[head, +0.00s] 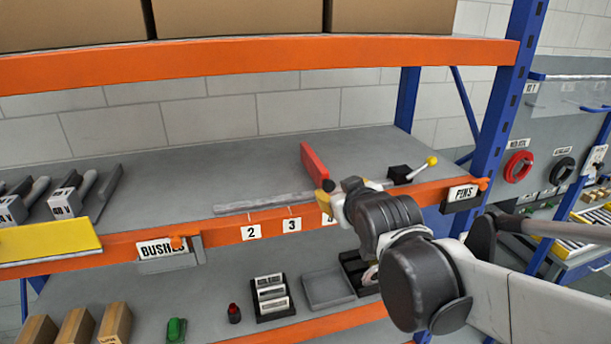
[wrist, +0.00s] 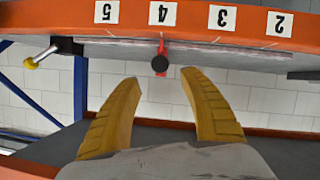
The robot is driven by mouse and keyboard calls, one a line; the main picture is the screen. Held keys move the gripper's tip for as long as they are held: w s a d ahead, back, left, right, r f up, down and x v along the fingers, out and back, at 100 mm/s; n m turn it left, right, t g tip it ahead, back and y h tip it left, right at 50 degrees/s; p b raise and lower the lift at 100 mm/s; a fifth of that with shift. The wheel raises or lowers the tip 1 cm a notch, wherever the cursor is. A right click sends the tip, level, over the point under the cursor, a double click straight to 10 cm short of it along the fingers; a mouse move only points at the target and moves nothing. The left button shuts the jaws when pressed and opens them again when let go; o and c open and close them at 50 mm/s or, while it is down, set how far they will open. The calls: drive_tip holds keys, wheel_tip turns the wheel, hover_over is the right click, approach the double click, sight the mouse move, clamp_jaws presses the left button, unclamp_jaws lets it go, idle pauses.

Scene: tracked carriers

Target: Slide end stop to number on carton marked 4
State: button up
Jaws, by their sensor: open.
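The red end stop (head: 314,164) stands upright on the rail (head: 262,203) on the middle shelf. In the wrist view the end stop (wrist: 161,46) carries a dark round knob (wrist: 160,63) and lines up roughly with label 4 (wrist: 162,13). My gripper (wrist: 160,76) is open and empty, its yellow fingertips on either side of the knob and seemingly short of it. In the head view my gripper (head: 332,198) is in front of the stop's lower part and partly hides label 4. No carton with a readable 4 shows.
Labels 2 (head: 251,232) and 3 (head: 292,225) are on the orange shelf edge; label 5 (wrist: 107,12) shows in the wrist view. A black block with a yellow-balled lever (head: 432,161) stands right. Large brown cartons (head: 240,17) are above, small ones (head: 76,327) below left.

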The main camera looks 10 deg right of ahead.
drive_tip(key=v, duration=0.3)
drive_tip(key=shift+s+r, duration=0.1)
drive_tip(key=shift+s, duration=0.15)
drive_tip(key=s+f+m+g+b, duration=0.1)
drive_tip(key=s+f+g+b, duration=0.1)
drive_tip(key=s+f+b, duration=0.4)
drive_tip(key=s+f+m+g+b, duration=0.1)
drive_tip(key=s+f+b, duration=0.5)
drive_tip(key=f+b, duration=1)
drive_tip(key=s+f+m+g+b, duration=0.1)
drive_tip(key=s+f+g+b, duration=0.2)
drive_tip(key=f, duration=2)
drive_tip(key=s+b, duration=0.3)
drive_tip(key=b, duration=0.4)
drive_tip(key=shift+g+b, duration=0.3)
drive_tip(key=shift+b, duration=0.1)
drive_tip(key=shift+c, duration=0.5)
